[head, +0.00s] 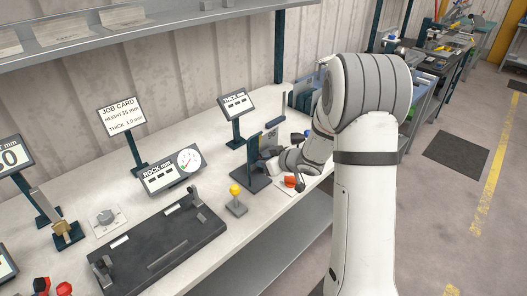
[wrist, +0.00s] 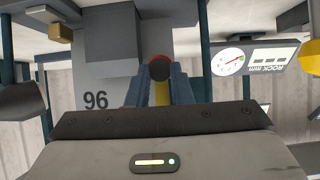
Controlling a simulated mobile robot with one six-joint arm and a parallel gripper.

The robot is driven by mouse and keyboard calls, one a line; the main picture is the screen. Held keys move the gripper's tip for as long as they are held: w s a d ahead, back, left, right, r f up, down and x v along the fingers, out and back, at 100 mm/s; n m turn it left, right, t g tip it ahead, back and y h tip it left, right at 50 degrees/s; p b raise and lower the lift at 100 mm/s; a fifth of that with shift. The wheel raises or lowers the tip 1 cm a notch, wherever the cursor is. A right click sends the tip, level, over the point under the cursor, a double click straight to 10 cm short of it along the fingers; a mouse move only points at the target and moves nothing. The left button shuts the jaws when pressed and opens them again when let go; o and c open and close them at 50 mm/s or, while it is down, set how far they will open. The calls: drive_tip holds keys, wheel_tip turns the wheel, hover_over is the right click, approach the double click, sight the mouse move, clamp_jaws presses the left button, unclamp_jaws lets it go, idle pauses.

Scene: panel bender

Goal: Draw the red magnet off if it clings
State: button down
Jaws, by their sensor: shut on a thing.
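In the wrist view my gripper (wrist: 160,84) has its two blue fingers closed around a dark round-ended piece with a red rim, which I take for the red magnet (wrist: 159,57). A yellow strip shows between the fingers. Just beyond is a grey plate marked 96 (wrist: 95,100) and a dark block (wrist: 108,35); I cannot tell whether the magnet touches either. In the head view my gripper is low over the bench by a dark upright stand (head: 254,176), its fingertips largely hidden. A red-orange piece (head: 290,181) shows just below it on a white pad.
The ROCK mm gauge (head: 171,174) stands left of the stand and also shows in the wrist view (wrist: 258,57). A yellow-knobbed lever (head: 236,198) and a dark bender bed (head: 160,250) lie in front. The THICK mm display (head: 236,105) stands behind. A shelf hangs above.

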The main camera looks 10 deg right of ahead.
drive_tip(key=shift+s+d+r+p, duration=0.25)
drive_tip(key=shift+s+d+p, duration=0.15)
drive_tip(key=shift+p, duration=0.2)
drive_tip(key=c, duration=1.6)
unclamp_jaws()
drive_tip(key=shift+o, duration=0.2)
drive_tip(key=v, duration=0.8)
drive_tip(key=shift+w+a+r, duration=0.1)
